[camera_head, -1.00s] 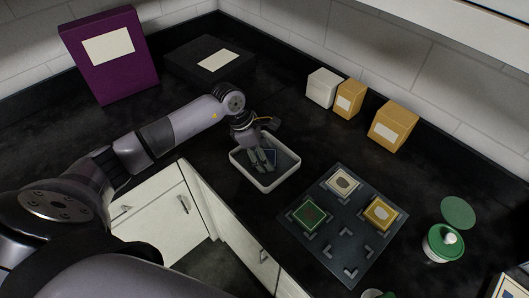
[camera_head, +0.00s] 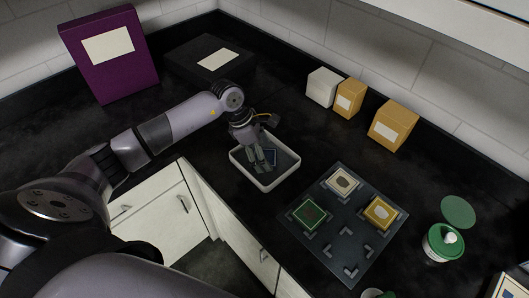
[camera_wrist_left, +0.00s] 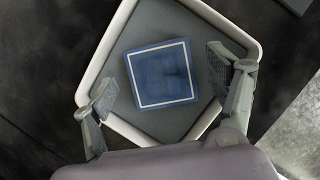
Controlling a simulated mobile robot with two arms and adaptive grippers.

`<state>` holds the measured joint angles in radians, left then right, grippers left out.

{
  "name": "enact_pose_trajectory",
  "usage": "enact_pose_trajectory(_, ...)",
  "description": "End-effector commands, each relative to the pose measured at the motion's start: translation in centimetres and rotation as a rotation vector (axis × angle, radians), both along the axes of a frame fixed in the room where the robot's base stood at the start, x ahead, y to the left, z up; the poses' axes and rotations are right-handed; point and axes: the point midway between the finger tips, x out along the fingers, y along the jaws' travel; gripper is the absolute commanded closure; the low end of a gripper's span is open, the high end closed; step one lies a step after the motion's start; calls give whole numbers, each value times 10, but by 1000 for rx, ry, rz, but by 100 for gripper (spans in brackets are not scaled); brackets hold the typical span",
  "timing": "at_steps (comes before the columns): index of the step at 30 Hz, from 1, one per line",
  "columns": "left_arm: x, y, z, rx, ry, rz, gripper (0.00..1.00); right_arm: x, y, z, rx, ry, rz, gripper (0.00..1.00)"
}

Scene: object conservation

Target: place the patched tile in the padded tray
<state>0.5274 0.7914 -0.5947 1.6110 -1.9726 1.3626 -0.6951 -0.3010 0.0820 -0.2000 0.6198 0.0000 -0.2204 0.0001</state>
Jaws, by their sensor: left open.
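A blue square tile (camera_wrist_left: 161,75) with a white border line lies flat on the grey floor of the white-rimmed tray (camera_wrist_left: 252,41). A slightly darker patch shows faintly on its face. In the head view the tray (camera_head: 267,187) stands on the dark counter, and a sliver of the blue tile (camera_head: 271,157) shows beside my fingers. My left gripper (camera_wrist_left: 166,82) is open, its fingers on either side of the tile and apart from it. In the head view the left gripper (camera_head: 262,163) is over the tray. My right gripper is not in view.
A dark rack (camera_head: 325,237) to the right holds a green tile (camera_head: 309,214), a white tile (camera_head: 343,181) and a yellow tile (camera_head: 380,212), with empty corner-marked places. Several boxes line the wall.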

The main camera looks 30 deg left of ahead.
Motion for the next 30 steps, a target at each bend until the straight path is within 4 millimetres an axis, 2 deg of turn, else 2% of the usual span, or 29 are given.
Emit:
enact_pose_trajectory(1,0,6,7,4,-7,1,20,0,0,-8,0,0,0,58)
enact_pose_trajectory(6,-6,20,41,6,-9,2,20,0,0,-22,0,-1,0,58)
enact_pose_trajectory(15,-16,36,92,3,-6,2,20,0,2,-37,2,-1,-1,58)
enact_pose_trajectory(21,-18,40,103,2,-3,2,20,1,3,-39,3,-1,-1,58)
enact_pose_trajectory(30,-19,40,104,1,-2,1,20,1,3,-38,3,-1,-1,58)
